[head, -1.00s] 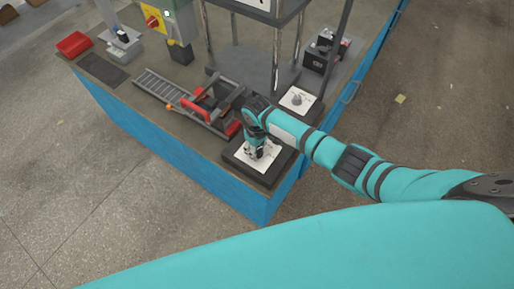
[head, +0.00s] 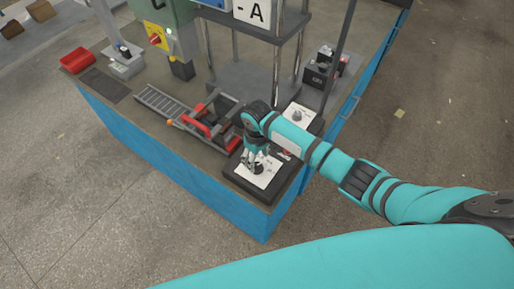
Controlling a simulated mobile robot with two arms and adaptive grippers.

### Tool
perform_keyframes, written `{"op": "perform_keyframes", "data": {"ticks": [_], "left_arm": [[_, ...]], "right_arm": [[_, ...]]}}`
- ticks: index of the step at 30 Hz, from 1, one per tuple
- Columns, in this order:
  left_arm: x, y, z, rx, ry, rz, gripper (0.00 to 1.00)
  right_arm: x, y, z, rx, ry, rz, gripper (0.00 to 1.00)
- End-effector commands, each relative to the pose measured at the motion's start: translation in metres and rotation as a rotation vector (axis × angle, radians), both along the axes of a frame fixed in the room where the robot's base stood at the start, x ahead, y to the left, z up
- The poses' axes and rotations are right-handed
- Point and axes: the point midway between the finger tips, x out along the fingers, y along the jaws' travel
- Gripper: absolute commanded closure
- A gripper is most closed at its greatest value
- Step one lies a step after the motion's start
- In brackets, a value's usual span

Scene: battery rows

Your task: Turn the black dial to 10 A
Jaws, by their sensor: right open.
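A white dial plate (head: 269,177) sits on a dark square base (head: 263,197) at the near corner of the bench. A small black dial (head: 259,169) shows on the plate, partly hidden by my right gripper. My right gripper (head: 251,165) points down over the left part of the plate, close beside the dial. Its fingers are open, and I cannot tell whether they touch the dial. The scale marks are too small to read. My left gripper is not in view.
A second white plate with a grey knob (head: 298,115) lies behind my right arm. A red and black clamp-like device (head: 212,118) stands left of the gripper. A post frame with an "A" sign (head: 256,12) rises behind. A red tray (head: 77,62) is far left.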

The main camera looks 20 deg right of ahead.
Motion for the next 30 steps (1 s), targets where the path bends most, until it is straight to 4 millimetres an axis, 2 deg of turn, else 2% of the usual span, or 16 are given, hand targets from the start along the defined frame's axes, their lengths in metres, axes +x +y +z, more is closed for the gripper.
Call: {"op": "perform_keyframes", "data": {"ticks": [1,6,12,30], "left_arm": [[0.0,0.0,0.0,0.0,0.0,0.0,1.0],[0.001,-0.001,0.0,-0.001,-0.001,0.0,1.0],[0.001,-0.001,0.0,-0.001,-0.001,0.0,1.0],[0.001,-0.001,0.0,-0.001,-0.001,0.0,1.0]], "right_arm": [[0.001,0.0,0.012,0.002,-0.004,0.001,0.41],[0.0,0.0,0.045,0.001,-0.002,0.001,0.41],[0.0,0.0,0.068,0.0,-0.001,0.0,0.41],[0.0,0.0,0.072,0.0,0.0,0.0,0.41]]}}
